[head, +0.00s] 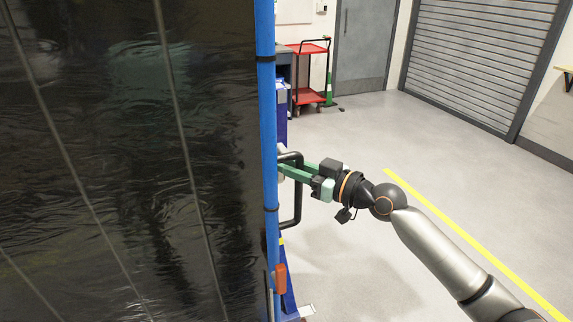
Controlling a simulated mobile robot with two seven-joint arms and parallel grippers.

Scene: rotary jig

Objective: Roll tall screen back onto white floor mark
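The tall screen (110,150) fills the left of the head view, with a dark, shiny, see-through sheet and a blue upright post (266,120) at its right edge. A black bar handle (297,212) stands out from that post. My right gripper (290,172) reaches in from the right with its green fingers at the upper part of the handle, on either side of the bar. Whether they press on it cannot be told. A small white floor mark (307,310) shows by the screen's foot at the bottom edge, partly cut off. My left gripper is not in view.
An orange part (281,278) sits low on the post. A red cart (309,75) stands behind, near a grey door (366,45). A yellow floor line (470,245) runs along the right under my arm. The grey floor between the screen and the shutter (480,60) is clear.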

